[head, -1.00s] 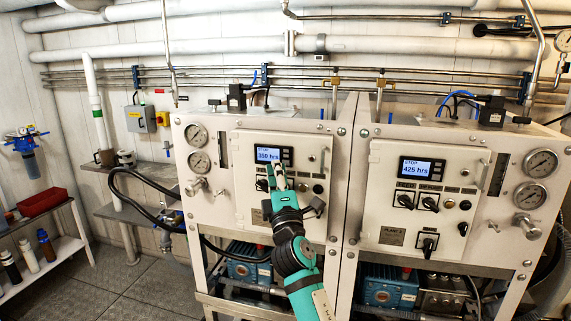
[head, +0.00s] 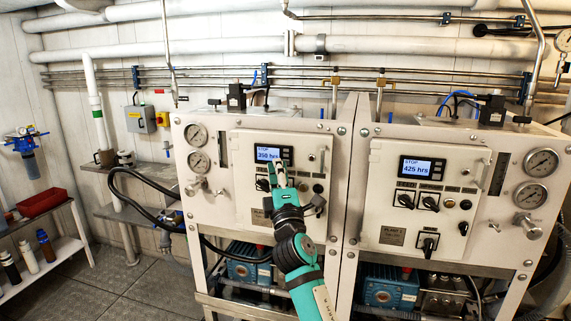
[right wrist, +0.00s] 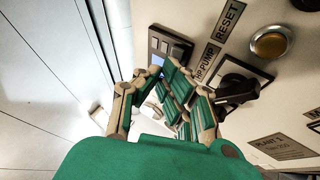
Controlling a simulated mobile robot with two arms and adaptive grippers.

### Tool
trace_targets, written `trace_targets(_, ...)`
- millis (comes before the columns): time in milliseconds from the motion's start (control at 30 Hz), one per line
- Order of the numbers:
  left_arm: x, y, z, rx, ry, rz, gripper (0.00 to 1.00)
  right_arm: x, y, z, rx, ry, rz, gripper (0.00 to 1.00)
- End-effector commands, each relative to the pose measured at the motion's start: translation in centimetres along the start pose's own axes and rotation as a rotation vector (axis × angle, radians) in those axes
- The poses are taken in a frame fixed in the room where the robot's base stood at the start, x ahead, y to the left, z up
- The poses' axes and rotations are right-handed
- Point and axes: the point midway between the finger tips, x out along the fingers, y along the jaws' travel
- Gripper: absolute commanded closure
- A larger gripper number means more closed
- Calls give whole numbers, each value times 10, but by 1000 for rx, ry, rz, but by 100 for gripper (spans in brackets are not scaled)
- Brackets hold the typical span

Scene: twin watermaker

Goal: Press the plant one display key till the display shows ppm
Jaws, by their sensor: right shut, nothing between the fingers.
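The left-hand unit's display (head: 266,154) is lit blue and shows STOP and a reading in hrs, not ppm. Its lower right part is hidden by my right gripper (head: 278,168). The small dark display keys (head: 287,153) sit at the right of the screen. The gripper is shut and empty, with its fingertips just in front of the display's lower right edge. In the right wrist view the display unit (right wrist: 168,46) shows beyond the fingers (right wrist: 165,80); I cannot tell whether they touch a key. My left gripper is not in view.
Black knobs (right wrist: 240,90) and an amber button (right wrist: 270,44) stand out from the panel close to the fingers. The right-hand unit has a similar display (head: 421,168) showing 425 hrs. A black hose (head: 140,174) loops at left.

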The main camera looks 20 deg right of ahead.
Motion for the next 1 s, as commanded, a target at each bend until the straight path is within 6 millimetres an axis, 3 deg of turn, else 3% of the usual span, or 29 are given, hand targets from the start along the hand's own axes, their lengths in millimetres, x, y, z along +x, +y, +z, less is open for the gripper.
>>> trace_targets(1000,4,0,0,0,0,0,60,6,-3,4,0,0,0,100)
